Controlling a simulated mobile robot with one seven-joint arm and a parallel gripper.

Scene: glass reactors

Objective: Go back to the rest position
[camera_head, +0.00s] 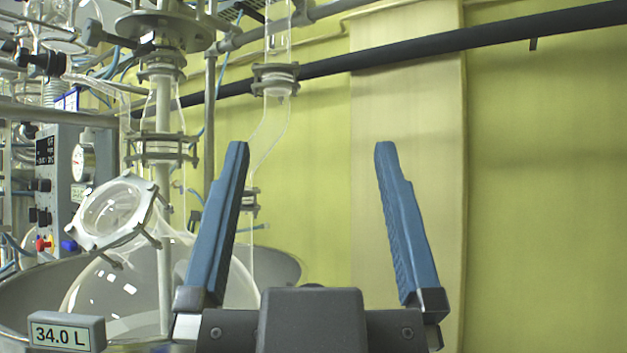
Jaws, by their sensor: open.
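My gripper (311,150) is in the lower middle of the head camera view, with its two blue fingers pointing up and spread wide apart. It is open, and nothing is between the fingers. The left finger overlaps part of a round glass reactor vessel (115,285) behind it in the picture. The right finger stands against the yellow-green wall and a pale panel. The rest of my arm is not visible below the gripper's dark body.
The glass reactor sits in a grey metal bowl (30,298) at left, with a "34.0 L" label (66,333). Clamped glass tubes (276,75) rise above it. A control panel (62,185) stands at far left. A dark pipe (430,48) crosses the wall. The right side looks clear.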

